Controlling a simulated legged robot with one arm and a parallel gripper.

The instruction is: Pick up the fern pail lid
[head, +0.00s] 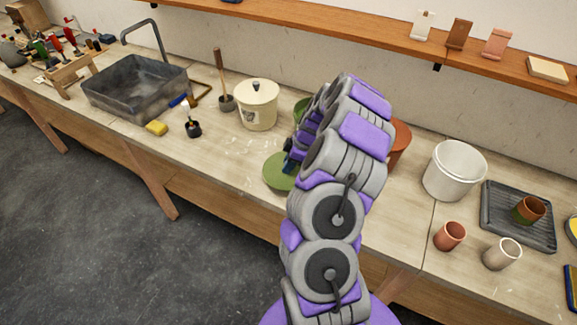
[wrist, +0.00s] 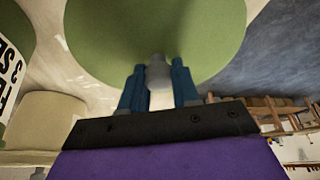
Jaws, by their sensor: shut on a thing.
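The round green fern pail lid (head: 276,173) shows near the front of the bench, left of my arm in the head view. Its underside or top fills the upper middle of the wrist view (wrist: 150,25), with a grey knob (wrist: 158,72) between the fingers. My gripper (wrist: 158,78) is shut on that knob; its blue fingers stand on either side. In the head view my gripper (head: 290,160) is partly hidden by my arm. I cannot tell whether the lid touches the bench. A green pail (head: 301,109) is mostly hidden behind my arm.
A lidded cream pail (head: 258,105) stands left of the green pail. A terracotta-coloured vessel (head: 399,141) is partly behind my arm. A white pail (head: 455,172), two cups and a dark tray (head: 493,212) stand right. A grey basin (head: 135,88) is at left.

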